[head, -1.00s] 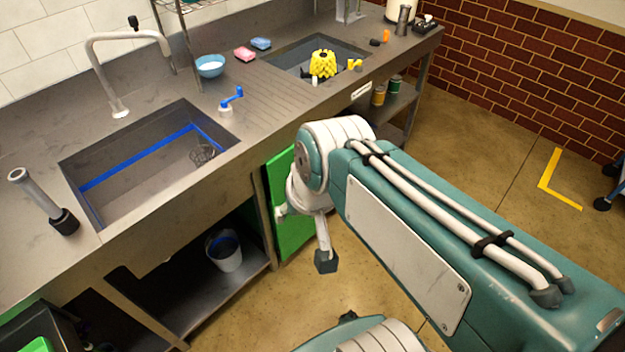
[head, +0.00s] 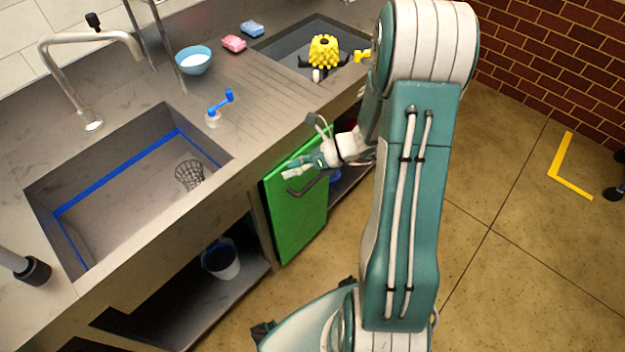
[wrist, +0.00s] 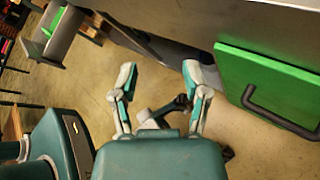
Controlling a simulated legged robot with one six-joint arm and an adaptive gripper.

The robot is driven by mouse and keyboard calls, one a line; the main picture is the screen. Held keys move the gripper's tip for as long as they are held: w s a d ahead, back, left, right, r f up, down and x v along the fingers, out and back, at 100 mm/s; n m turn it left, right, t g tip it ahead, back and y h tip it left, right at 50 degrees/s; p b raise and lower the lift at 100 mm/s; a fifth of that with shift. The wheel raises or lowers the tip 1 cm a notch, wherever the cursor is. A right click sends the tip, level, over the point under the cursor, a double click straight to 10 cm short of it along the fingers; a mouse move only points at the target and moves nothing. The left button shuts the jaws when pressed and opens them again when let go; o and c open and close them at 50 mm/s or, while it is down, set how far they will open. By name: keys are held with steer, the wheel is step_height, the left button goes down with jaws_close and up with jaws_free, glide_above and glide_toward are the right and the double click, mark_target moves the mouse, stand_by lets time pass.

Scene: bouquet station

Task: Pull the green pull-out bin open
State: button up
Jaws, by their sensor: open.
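The green pull-out bin (head: 300,215) shows as a green front panel under the counter in the head view. Its dark bar handle (head: 308,186) is near the top of the panel. In the wrist view the green panel (wrist: 262,85) is at the upper right, with the handle (wrist: 280,112) on its face. My gripper (head: 304,146) is in front of the panel's top, near the handle in the head view. In the wrist view my gripper (wrist: 158,80) has its fingers spread, with nothing between them, and the handle lies to their right, apart from them.
A bucket (head: 221,259) stands on the open shelf to the left. A sink (head: 130,190) and a blue-handled item (head: 219,107) are above. The floor (head: 490,260) in front of the panel is largely clear.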

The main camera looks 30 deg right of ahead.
steer(key=w+d+f+m+t+h, duration=0.2)
steer(key=d+f+m+t, duration=0.4)
steer(key=d+f+m, duration=0.45)
steer(key=m+t+h, duration=0.4)
steer(key=m+h, duration=0.1)
steer(key=m, duration=0.7)
glide_toward(314, 182)
steer(key=shift+n, duration=0.35)
steer(key=x, duration=1)
steer(key=shift+w+d+f, duration=0.15)
steer(key=shift+w+f, duration=0.2)
steer(key=shift+f, duration=0.05)
jaws_close()
